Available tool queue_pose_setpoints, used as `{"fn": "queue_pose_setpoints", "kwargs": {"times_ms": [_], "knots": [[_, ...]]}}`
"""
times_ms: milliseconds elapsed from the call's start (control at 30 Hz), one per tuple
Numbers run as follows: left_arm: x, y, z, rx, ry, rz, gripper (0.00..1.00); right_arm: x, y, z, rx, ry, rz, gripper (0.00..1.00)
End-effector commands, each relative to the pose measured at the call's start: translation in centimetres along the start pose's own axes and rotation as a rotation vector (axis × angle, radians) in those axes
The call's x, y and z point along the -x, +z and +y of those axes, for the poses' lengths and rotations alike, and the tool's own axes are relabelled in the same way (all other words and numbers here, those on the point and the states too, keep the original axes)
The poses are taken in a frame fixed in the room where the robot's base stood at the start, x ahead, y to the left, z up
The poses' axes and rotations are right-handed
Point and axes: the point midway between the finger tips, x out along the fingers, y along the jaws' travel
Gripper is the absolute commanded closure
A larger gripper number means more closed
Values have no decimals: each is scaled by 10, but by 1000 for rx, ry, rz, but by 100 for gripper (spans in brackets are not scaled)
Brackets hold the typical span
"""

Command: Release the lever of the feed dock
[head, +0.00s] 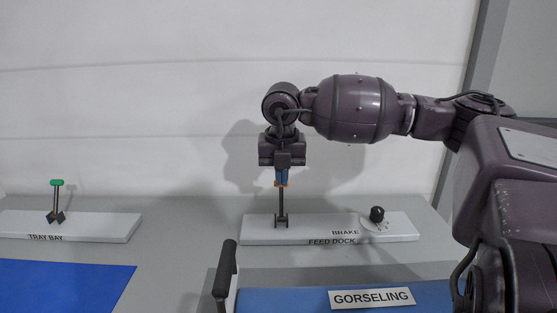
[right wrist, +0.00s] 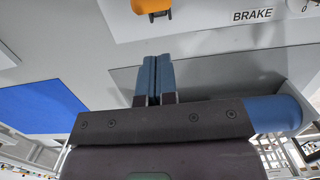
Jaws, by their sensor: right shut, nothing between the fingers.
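The feed dock (head: 300,237) is a white plate on the grey table, labelled FEED DOCK. Its lever (head: 281,207) is a dark shaft in a dark bracket, standing about upright in the head view, with an orange top. My right gripper (head: 282,178) points down at the lever's top and covers part of it. In the right wrist view the blue fingers (right wrist: 152,75) are together with nothing between them. The orange lever top (right wrist: 151,6) lies beyond the fingertips, with a visible gap, and is cut by the frame edge. My left gripper is not in view.
A black brake knob (head: 377,214) stands on the dock's right part. The tray bay plate (head: 100,229) with a green-topped lever (head: 57,198) is at left. In front are a blue mat (head: 60,285), a dark upright handle (head: 225,270) and a blue surface with a GORSELING sign (head: 372,298).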

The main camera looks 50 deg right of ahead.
Motion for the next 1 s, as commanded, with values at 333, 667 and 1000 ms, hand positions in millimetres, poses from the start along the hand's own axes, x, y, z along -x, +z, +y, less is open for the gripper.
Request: {"fn": "queue_pose_setpoints", "kwargs": {"times_ms": [333, 667, 1000], "knots": [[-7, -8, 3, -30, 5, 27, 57, -24, 28, 0, -1, -1, 0, 100], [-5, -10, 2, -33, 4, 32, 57, -23, 30, 0, -1, 1, -2, 100], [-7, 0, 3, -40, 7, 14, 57, -29, 42, 0, -3, -3, 94, 100]]}}
